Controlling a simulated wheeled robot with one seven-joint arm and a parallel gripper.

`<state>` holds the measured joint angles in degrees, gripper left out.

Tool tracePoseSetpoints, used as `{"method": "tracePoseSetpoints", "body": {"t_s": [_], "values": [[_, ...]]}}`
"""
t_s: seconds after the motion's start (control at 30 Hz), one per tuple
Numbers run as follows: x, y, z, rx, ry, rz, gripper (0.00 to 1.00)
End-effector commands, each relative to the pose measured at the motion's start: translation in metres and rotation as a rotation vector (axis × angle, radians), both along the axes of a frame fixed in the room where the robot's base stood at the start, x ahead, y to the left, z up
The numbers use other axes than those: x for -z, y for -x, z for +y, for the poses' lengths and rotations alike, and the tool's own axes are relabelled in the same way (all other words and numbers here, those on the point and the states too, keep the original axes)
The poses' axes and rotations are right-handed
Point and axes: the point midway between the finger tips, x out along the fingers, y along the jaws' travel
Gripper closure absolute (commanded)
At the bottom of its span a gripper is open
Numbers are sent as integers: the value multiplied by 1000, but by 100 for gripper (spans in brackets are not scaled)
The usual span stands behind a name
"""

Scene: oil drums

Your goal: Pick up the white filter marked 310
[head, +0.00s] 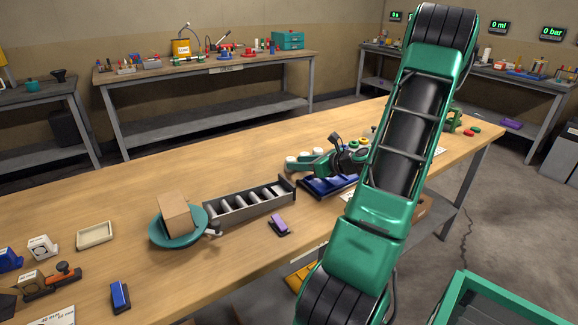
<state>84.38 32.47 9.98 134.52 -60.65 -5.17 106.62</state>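A few small white rounded pieces (300,162) lie together on the wooden workbench, left of a dark-and-green mechanism (345,160). They may be filters, but no marking such as 310 is readable. A white block-like item (43,247) with a dark round mark stands at the left of the bench; its marking is also unreadable. My green arm crosses the right half of the head view and hides part of the bench. The dark-and-green mechanism beside the arm may be my gripper, but I cannot tell; no fingertips are clearly seen.
A grey slotted rack (250,205) stands mid-bench beside a teal bowl (180,238) holding a cardboard box (174,214). A purple-topped item (279,226), a cream tray (95,235) and a blue item (120,296) lie nearby. Bare wood lies behind the bowl.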

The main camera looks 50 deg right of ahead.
Motion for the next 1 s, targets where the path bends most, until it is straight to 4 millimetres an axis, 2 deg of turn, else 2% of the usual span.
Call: {"method": "tracePoseSetpoints", "body": {"t_s": [0.17, 0.4, 0.43, 0.53, 1.0], "values": [[9, -22, 1, -1, 1, -1, 64], [10, -24, 1, 0, 1, 0, 64], [10, -24, 1, 0, 1, 0, 68], [10, -24, 1, 0, 1, 0, 92], [3, -24, 0, 0, 3, -1, 92]]}}
